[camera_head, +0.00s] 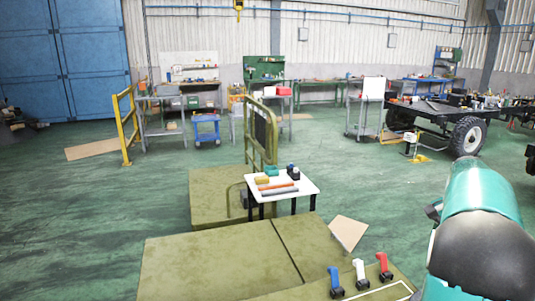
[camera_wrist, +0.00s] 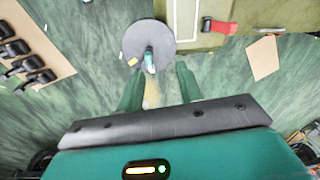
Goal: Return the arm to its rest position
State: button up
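My gripper (camera_wrist: 158,88) shows in the wrist view with its two green fingers apart and nothing held between them. The fingers point over the green floor, just short of a round grey disc (camera_wrist: 165,34). A small teal and dark object (camera_wrist: 149,61) lies on or over the disc's near edge; I cannot tell what it is. In the head view, my teal and black arm (camera_head: 480,225) is raised at the lower right, and the gripper itself is out of that picture.
Blue, white (camera_head: 360,274) and red (camera_head: 383,264) handled tools stand on the olive platform (camera_head: 215,262). A small white table (camera_head: 305,189) holds several items. A cardboard sheet (camera_head: 348,232) lies beside the platform. A wheeled dark chassis (camera_head: 440,112) stands right. Open green floor lies left.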

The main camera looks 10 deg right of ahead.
jog(key=s+a+r+n+t, duration=0.1)
jog(key=a+r+n, duration=0.25)
jog(key=a, duration=0.85)
jog(key=s+a+r+n+t, duration=0.1)
jog(key=s+a+r+n, duration=0.2)
jog(key=a, duration=0.9)
jog(key=s+a+f+n+t, duration=0.1)
jog(key=s+a+n, duration=0.3)
jog(key=a, duration=0.5)
jog(key=s+a+f+n+t, duration=0.1)
jog(key=s+a+f+n, duration=0.2)
jog(key=s+a, duration=0.4)
jog(key=shift+s+a+f+n+t, duration=0.4)
jog(key=shift+a+n, duration=0.45)
jog(key=shift+a, duration=0.2)
jog(key=shift+d, duration=0.2)
